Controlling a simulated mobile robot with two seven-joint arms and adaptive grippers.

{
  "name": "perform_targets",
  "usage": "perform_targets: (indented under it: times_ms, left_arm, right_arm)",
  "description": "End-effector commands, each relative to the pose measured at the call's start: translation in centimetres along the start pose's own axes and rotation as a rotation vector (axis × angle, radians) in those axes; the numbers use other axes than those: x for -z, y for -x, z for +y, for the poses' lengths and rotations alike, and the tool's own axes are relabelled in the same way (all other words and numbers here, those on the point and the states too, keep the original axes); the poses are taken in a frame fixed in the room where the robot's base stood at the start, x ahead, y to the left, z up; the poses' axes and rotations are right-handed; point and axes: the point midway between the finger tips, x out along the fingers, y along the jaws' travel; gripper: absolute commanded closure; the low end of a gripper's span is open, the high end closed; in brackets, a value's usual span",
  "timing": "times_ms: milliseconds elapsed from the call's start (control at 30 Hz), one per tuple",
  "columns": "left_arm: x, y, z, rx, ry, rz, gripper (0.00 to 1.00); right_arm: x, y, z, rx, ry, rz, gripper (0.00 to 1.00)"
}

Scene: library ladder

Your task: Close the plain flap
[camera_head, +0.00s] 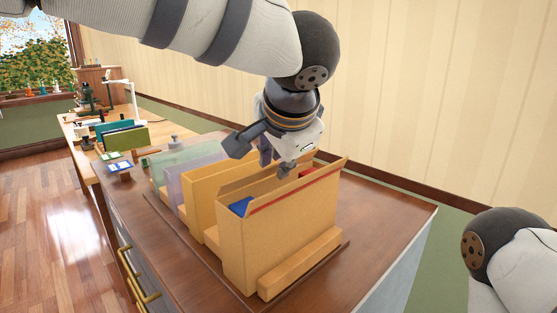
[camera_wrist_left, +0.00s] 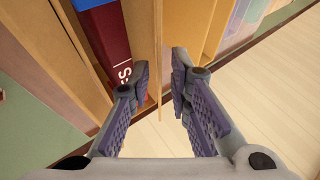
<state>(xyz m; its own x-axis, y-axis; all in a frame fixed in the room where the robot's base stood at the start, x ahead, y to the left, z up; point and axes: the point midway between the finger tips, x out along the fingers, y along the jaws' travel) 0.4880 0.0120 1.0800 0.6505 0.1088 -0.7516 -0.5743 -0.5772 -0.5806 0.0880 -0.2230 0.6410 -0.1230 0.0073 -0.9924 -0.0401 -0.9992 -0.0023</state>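A tan box (camera_head: 265,238) stands open-topped at the front of the cabinet. A plain tan flap (camera_head: 246,182) stands raised along the far side of the opening. A blue and dark red book (camera_wrist_left: 108,40) is inside; its blue top (camera_head: 240,206) shows in the head view. My left gripper (camera_head: 274,164) is over the box's far end. In the left wrist view its fingers (camera_wrist_left: 158,84) are apart, with a thin plain panel edge (camera_wrist_left: 158,45) between them; contact is unclear. My right gripper is out of view.
More upright holders stand behind the box: tan (camera_head: 208,190), lilac (camera_head: 192,184) and pale green (camera_head: 160,168). The wooden cabinet top (camera_head: 375,215) is clear at right. A striped wall (camera_head: 440,90) rises behind.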

Motion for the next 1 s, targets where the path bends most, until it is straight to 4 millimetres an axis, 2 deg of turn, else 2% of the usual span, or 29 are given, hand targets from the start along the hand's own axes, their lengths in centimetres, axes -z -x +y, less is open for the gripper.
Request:
perform_targets:
  times_ms: [267,500,767,800,867,1000]
  left_arm:
    - [0.02,0.03,0.05,0.004,-0.003,0.000,1.00]
    - [0.02,0.02,0.60,0.113,-0.050,0.000,1.00]
    - [0.01,0.00,0.58,0.115,-0.048,0.001,1.00]
    - [0.01,0.00,0.57,0.115,-0.048,0.001,0.88]
    - [0.01,0.00,0.57,0.115,-0.048,0.001,0.77]
    - [0.00,0.00,0.57,0.115,-0.048,0.000,0.77]
  right_arm:
    - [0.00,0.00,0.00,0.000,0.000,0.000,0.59]
    - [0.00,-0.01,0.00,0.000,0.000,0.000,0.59]
    - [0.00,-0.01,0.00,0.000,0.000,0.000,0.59]
    - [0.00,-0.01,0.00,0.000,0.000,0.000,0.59]
    - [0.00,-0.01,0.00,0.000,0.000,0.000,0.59]
    - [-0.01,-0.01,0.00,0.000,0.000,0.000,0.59]
